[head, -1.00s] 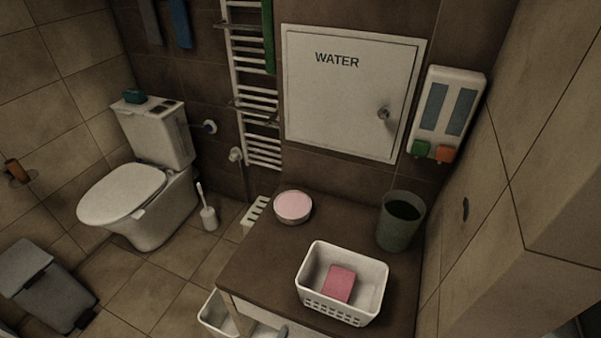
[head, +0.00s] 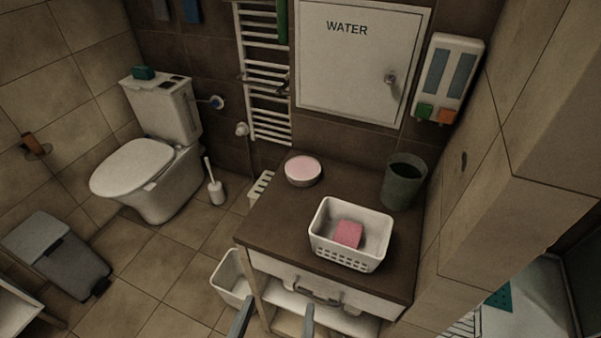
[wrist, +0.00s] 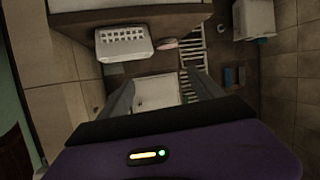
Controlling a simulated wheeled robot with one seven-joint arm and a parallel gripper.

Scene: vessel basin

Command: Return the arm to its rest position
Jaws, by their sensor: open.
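My gripper (head: 275,310) shows at the bottom edge of the head view, its two grey fingers spread apart with nothing between them. It is in front of the wooden cabinet and low beside its drawer handle (head: 313,290). In the wrist view my gripper (wrist: 163,88) also has its fingers apart and empty. The rest of my arm is out of the head view. A pink sponge (head: 348,234) lies in the white basket (head: 345,265) on the cabinet top, apart from my gripper.
The cabinet top (head: 270,222) also holds a round pink-topped dish (head: 303,170) and a grey-green bin (head: 402,185). A white tub (head: 230,280) stands left of the cabinet. The toilet (head: 140,170) and a pedal bin (head: 55,250) are farther left.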

